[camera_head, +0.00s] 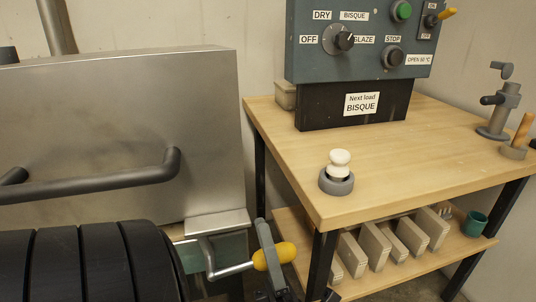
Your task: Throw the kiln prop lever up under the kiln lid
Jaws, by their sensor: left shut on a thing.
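The kiln prop lever (231,271) is a bent grey metal rod with a yellow grip, low in the picture beside the kiln's right edge. Its rod runs down from a small metal ledge, then bends right to the grip. My left gripper (270,257) is shut on the yellow grip, with a grey finger across it. The kiln lid (120,115) is a large brushed-steel panel at the left with a dark bar handle (100,185). The lever's pivot end is partly hidden under the ledge. My right gripper is not in view.
A wooden table (400,150) stands right of the kiln, its dark leg close to my left gripper. It bears a control box (365,75), a white knob in a grey ring (337,172) and a grey stand (500,110). Several pale slabs (375,246) and a green cup (474,223) are on the lower shelf.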

